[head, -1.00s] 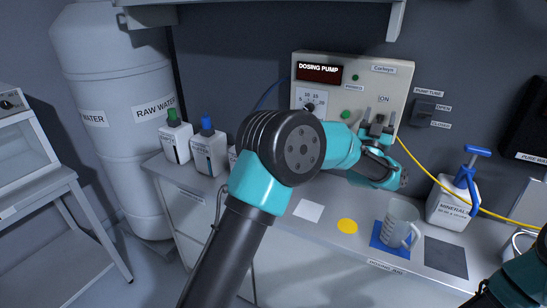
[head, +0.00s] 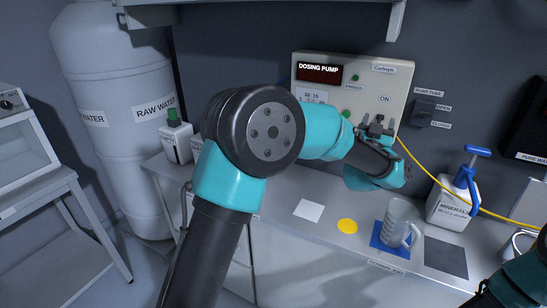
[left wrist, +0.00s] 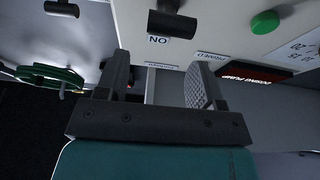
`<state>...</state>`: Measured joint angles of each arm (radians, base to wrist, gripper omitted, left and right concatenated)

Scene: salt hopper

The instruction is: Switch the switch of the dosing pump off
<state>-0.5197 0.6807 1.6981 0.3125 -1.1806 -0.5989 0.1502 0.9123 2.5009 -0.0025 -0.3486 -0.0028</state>
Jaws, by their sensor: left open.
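The dosing pump (head: 405,80) is a pale box on the back wall with a dark red display. Its switch (left wrist: 172,20) is a thick black lever beside the upside-down ON label in the left wrist view. My left gripper (head: 377,122) is in front of the lower right part of the pump, just below the ON label in the head view. In the left wrist view, its fingers (left wrist: 160,62) are apart with nothing between them, and the lever lies just beyond the tips. The switch is hard to make out between the fingers in the head view. My right gripper is out of view.
The pump tube switch (head: 424,110) is on the wall to the right, and a yellow tube (head: 440,184) runs past. A mug (head: 400,222) stands on a blue mat, with the minerals bottle (head: 447,210) nearby.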

